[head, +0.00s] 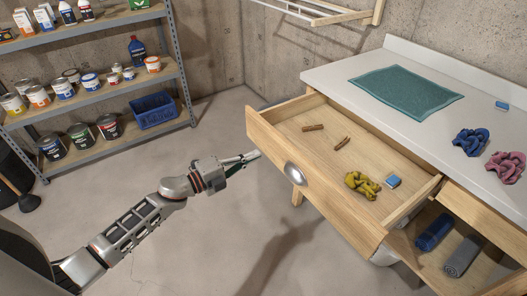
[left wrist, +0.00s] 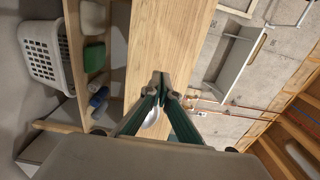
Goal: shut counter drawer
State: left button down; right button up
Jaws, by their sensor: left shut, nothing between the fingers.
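The counter drawer (head: 318,190) is pulled well out from under the white counter. It is light wood with a round metal knob (head: 294,173) on its front. Inside lie two small brown sticks (head: 313,128), a crumpled yellow cloth (head: 361,185) and a small blue block (head: 393,182). My left gripper (head: 256,155) is shut and empty, just left of the drawer front in the head view. In the left wrist view the shut fingertips (left wrist: 161,76) overlap the wooden front, with the knob (left wrist: 151,117) partly behind them. I cannot tell whether they touch. My right gripper is not in view.
The white counter (head: 330,73) holds a teal mat (head: 405,93) and blue and pink crumpled cloths. An open shelf below it holds rolled towels (head: 434,231). A metal shelf unit (head: 88,97) with cans stands at the left wall. The floor between is clear.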

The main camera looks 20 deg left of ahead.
aim_at(272, 148)
pick_arm(q)
jog(key=x, duration=0.4)
jog(key=shift+w+d, duration=0.1)
jog(key=shift+d, duration=0.05)
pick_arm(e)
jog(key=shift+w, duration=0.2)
